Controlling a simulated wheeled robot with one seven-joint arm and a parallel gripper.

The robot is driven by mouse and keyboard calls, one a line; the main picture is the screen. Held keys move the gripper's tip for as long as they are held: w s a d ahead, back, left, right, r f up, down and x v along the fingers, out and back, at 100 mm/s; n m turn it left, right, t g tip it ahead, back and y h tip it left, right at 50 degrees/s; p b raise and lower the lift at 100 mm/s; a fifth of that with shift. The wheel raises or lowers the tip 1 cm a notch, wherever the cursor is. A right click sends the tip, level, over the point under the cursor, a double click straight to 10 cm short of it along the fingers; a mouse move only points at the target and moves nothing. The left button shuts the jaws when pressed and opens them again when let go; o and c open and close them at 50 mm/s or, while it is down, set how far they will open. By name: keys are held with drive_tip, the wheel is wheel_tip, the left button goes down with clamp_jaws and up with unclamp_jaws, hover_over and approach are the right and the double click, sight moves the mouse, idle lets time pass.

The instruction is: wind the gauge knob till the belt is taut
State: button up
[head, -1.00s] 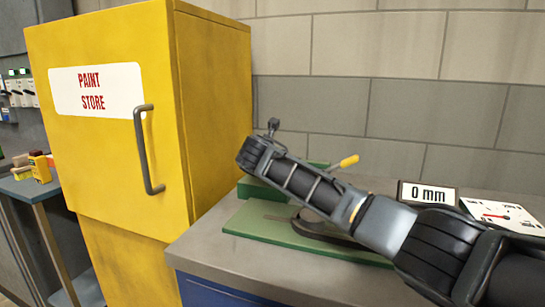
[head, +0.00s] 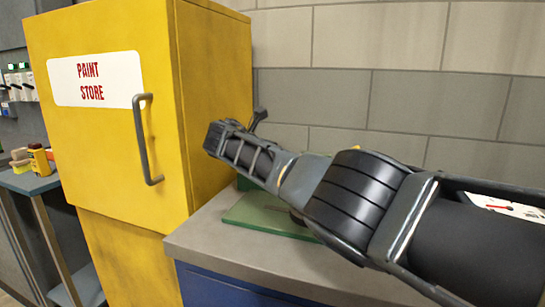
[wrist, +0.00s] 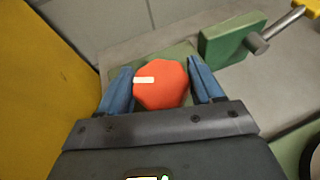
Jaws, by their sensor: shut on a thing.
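The gauge knob (wrist: 166,92) is a red-orange, many-sided cap in the wrist view, with a white mark on its left side. My gripper (wrist: 161,80) is around it from above, its blue fingers shut on its left and right sides. In the head view my arm hides the knob and the fingers. The green base plate (head: 262,219) shows on the bench below my arm. No belt can be made out, and the gauge readout is hidden behind my arm.
A yellow paint store cabinet (head: 110,150) stands close on the left of my gripper. A green block (wrist: 226,38) with a grey rod and yellow handle (wrist: 291,18) is at the upper right. A white dial (head: 507,206) peeks out behind my arm. A block wall is behind.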

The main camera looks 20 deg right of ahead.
idle(0.5)
drive_tip(key=o, duration=1)
drive_tip(key=shift+c, duration=0.2)
drive_tip(key=shift+a+r, duration=0.1)
drive_tip(key=shift+p+v, duration=0.9)
drive_tip(key=shift+v, duration=2.85)
drive_tip(key=shift+a, duration=0.1)
